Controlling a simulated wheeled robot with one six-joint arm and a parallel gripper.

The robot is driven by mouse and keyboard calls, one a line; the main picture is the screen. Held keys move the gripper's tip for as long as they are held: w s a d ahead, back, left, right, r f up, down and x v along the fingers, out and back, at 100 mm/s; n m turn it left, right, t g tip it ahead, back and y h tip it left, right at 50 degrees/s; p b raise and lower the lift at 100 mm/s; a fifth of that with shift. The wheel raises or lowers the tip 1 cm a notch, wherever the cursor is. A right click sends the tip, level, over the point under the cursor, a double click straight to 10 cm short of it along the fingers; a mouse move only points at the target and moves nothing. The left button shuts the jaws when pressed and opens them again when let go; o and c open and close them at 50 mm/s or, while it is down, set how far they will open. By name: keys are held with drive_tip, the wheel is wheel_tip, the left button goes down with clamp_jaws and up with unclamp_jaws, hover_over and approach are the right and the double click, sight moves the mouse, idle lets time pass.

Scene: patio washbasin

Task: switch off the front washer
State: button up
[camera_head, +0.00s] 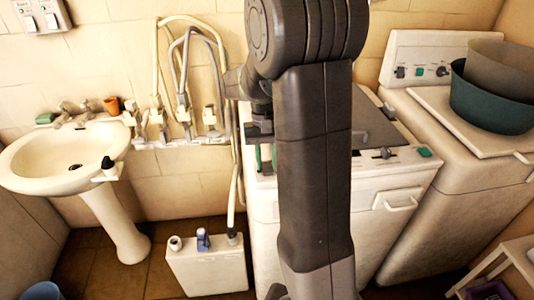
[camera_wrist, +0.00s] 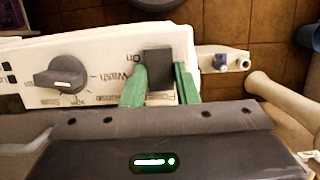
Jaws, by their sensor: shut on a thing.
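The front washer (camera_head: 320,213) is a white machine, partly hidden behind my arm in the head view. Its white control panel (camera_wrist: 35,98) fills the left of the wrist view, with upside-down lettering including "Wash" and "On". A dark block-shaped switch (camera_wrist: 158,58) sits at the panel's right end beside "On". My gripper (camera_wrist: 160,73) has green fingers on both sides of this switch and is shut on it. In the head view my gripper (camera_head: 265,157) is at the panel's left end, mostly hidden by my arm. The switch's exact position is unclear.
A dark knob (camera_wrist: 65,76) is on the panel left of my gripper. A rear washer (camera_head: 455,190) carries basins (camera_head: 492,105). A washbasin (camera_head: 30,165) stands at left. A white container (camera_head: 207,270) is on the floor; hoses and taps (camera_head: 185,125) line the wall.

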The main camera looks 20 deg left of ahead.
drive_tip(key=shift+c, duration=0.2)
drive_tip(key=o, duration=1)
drive_tip(key=v, duration=1.4)
drive_tip(key=shift+b, duration=0.35)
drive_tip(key=shift+f, duration=0.2)
